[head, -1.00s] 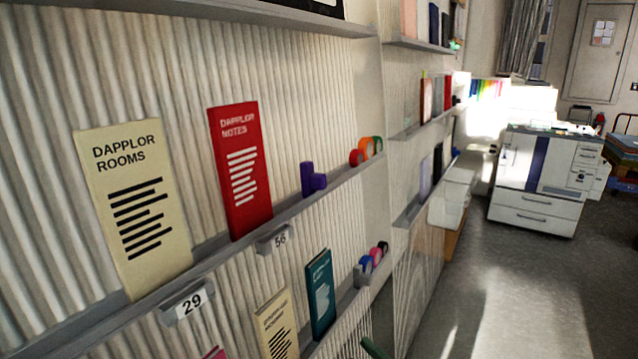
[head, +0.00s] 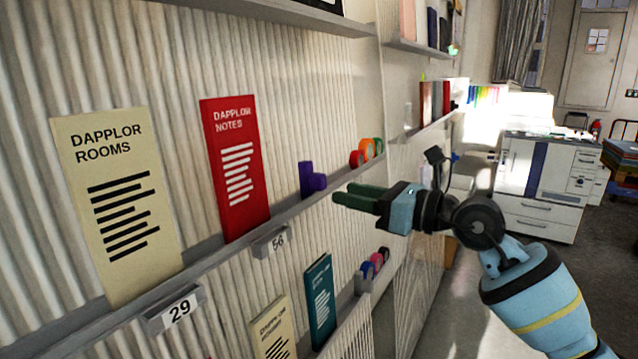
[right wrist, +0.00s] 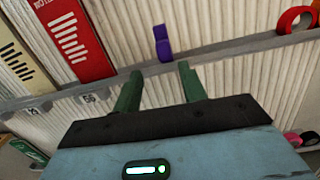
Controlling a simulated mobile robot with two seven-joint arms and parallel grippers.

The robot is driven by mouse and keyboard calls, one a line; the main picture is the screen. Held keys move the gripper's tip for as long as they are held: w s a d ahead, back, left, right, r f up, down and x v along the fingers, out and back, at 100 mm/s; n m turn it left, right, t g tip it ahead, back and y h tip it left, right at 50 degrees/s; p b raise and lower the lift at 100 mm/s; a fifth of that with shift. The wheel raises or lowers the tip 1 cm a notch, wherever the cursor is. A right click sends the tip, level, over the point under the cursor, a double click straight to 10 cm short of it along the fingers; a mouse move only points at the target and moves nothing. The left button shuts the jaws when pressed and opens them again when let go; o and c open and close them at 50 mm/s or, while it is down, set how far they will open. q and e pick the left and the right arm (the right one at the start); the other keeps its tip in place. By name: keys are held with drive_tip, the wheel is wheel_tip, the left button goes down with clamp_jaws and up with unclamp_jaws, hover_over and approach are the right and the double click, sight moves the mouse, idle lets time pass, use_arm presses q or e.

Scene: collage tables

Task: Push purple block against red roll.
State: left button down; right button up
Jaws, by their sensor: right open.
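The purple block (head: 312,180) is L-shaped and stands on the narrow upper ledge, right of the red Dapplor Notes booklet. It also shows in the right wrist view (right wrist: 162,44), beyond the fingers and between their lines. The red roll (head: 357,159) sits on the same ledge to the block's right, with a gap between them. In the right wrist view a red roll (right wrist: 296,20) is at the upper right edge. My right gripper (head: 345,193) has green fingers, open and empty, pointing at the ledge just right of and below the block, apart from it. My left gripper is not in view.
An orange roll (head: 367,149) and a green roll (head: 378,146) stand behind the red roll. The red booklet (head: 235,170) and cream booklet (head: 117,205) lean on the ledge (head: 225,258). A lower ledge holds booklets and more rolls (head: 377,260). A printer (head: 545,180) stands back right.

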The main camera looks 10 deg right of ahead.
sight(325, 181)
drive_tip(key=shift+w+r, duration=0.45)
drive_tip(key=shift+r, duration=0.1)
drive_tip(key=shift+p+x, duration=0.4)
drive_tip(key=shift+x, duration=3.15)
drive_tip(key=shift+f, duration=0.1)
clamp_jaws()
drive_tip(key=shift+d, duration=0.1)
